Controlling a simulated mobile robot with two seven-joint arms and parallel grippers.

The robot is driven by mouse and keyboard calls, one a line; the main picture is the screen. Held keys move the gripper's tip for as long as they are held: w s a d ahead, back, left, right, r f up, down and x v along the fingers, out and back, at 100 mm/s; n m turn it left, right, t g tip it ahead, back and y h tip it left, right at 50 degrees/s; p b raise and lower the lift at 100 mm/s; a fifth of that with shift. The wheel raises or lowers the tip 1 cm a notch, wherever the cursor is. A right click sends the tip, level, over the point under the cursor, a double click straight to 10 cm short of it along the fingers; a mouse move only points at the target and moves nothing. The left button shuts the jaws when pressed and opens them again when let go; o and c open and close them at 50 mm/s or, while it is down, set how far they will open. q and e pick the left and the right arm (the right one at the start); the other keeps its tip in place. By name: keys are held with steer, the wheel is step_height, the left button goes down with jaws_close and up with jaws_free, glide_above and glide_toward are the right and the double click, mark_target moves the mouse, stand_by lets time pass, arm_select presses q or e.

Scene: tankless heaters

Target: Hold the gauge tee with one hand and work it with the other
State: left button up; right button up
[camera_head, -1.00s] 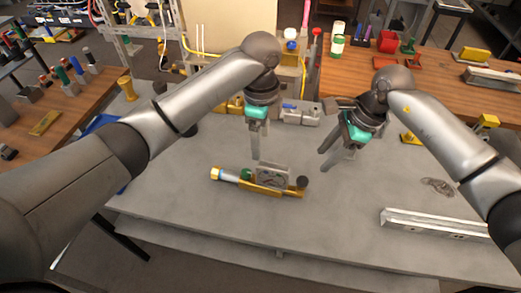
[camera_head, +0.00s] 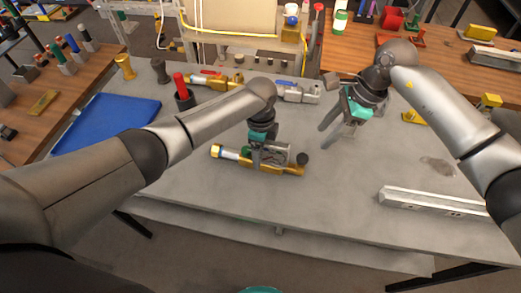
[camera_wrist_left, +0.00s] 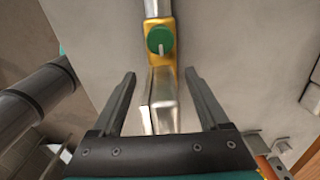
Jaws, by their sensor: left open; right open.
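The gauge tee (camera_head: 230,153) lies on the grey table in the head view. It has a brass body, a silver section at its left end, a green knob, a clear boxy gauge and a dark round knob at its right end. In the left wrist view its brass body (camera_wrist_left: 153,72) and green knob (camera_wrist_left: 160,40) show. My left gripper (camera_head: 267,153) is open over the gauge; its fingers (camera_wrist_left: 160,75) stand on both sides of it, apart from it. My right gripper (camera_head: 328,140) is open and empty, above the table to the right of the tee.
A silver rail (camera_head: 432,203) lies at the right front of the table. A blue tray (camera_head: 110,122) lies at the left. A brass valve piece (camera_head: 215,80) and a grey fitting (camera_head: 300,92) lie at the back. The table in front of the tee is clear.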

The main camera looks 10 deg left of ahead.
arm_select(q)
steer(key=shift+f, duration=0.1)
jaws_close()
stand_by(0.7)
stand_by(0.7)
